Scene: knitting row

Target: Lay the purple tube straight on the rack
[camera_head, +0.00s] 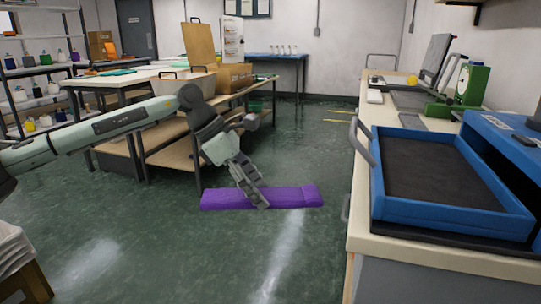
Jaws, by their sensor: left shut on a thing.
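The purple tube (298,197) is a long, flattish purple bar in the middle of the head view. It lies nearly level across the picture, seen against the green floor. My left gripper (262,202) reaches down over its middle and is shut on it. The fingers hide a small part of the tube. How high it is above the floor I cannot tell. My right gripper is not in view. I cannot tell for sure which thing is the rack; a dark shelf rack (36,75) with several jars stands at the far left.
At right, a long bench (362,222) carries a blue-edged tray (455,231) and a green device (470,85). At left stands a worktable (140,78) with wooden lower shelves. A blue table (285,57) is at the back. The floor between the benches is clear.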

